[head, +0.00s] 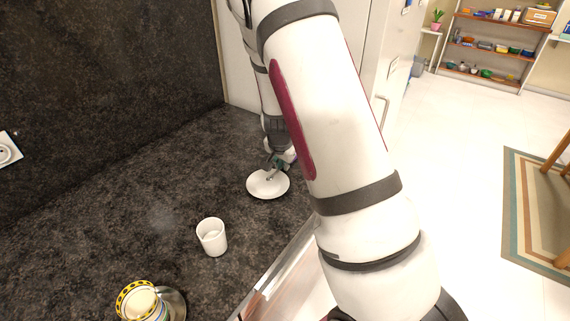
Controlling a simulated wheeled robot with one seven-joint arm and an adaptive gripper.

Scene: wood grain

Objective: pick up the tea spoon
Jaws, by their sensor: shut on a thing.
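My gripper (273,165) is at the far end of the dark counter, low over a white saucer (268,190). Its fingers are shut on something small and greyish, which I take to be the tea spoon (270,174). The spoon is tiny in this view and partly hidden by the fingers, so its full shape does not show. I cannot tell whether it still touches the saucer.
A white cup (212,240) stands on the counter (150,205) nearer to me. A yellow-and-black patterned container (137,300) stands by a metal dish (177,304) at the front. A white cabinet (240,70) rises behind my gripper. Counter between cup and wall is clear.

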